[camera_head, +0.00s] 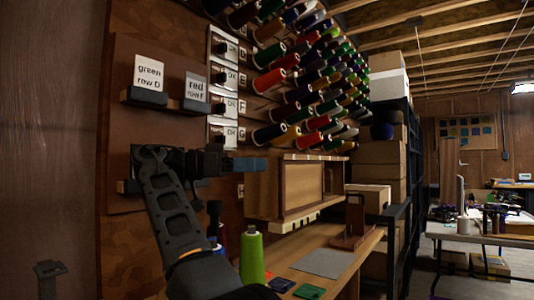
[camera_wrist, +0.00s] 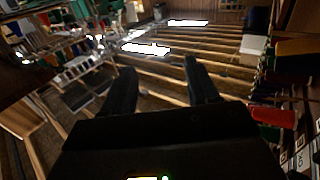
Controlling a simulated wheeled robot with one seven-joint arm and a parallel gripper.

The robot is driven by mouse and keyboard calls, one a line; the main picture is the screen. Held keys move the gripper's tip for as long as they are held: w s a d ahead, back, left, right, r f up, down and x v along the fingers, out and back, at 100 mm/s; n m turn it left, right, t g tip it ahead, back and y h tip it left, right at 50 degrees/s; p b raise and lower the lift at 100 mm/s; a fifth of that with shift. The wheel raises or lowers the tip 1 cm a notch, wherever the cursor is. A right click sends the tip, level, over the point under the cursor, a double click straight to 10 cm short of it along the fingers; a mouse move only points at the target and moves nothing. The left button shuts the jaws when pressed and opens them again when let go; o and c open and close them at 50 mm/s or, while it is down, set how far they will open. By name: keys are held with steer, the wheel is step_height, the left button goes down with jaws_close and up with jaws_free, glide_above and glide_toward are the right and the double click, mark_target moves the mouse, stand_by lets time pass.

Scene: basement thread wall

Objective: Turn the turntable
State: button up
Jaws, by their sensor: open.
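No turntable can be clearly made out in either view. My gripper (camera_head: 250,164) is raised in front of the thread wall in the head view, pointing right, above the wooden bench (camera_head: 330,268). In the wrist view my gripper (camera_wrist: 158,82) has its two dark fingers apart with nothing between them. A wooden cabinet (camera_head: 304,187) is on the wall to the right of my gripper, apart from it. A wooden stand (camera_head: 356,222) is on the bench. My arm hides part of the wall and the bench's left end.
Rows of thread spools (camera_head: 300,90) stick out from the wall above my gripper. Cards reading green row D (camera_head: 149,74) and red row F (camera_head: 196,87) hang at left. A green cone (camera_head: 251,257) stands near my arm. Shelving (camera_head: 398,190) holds boxes at right.

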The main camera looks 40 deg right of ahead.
steer(key=shift+s+d+r, duration=0.6)
steer(key=shift+s+d, duration=0.05)
steer(key=shift+d, duration=0.15)
steer(key=shift+s+d+r, duration=0.6)
steer(key=shift+s+d, duration=0.05)
steer(key=shift+d, duration=0.15)
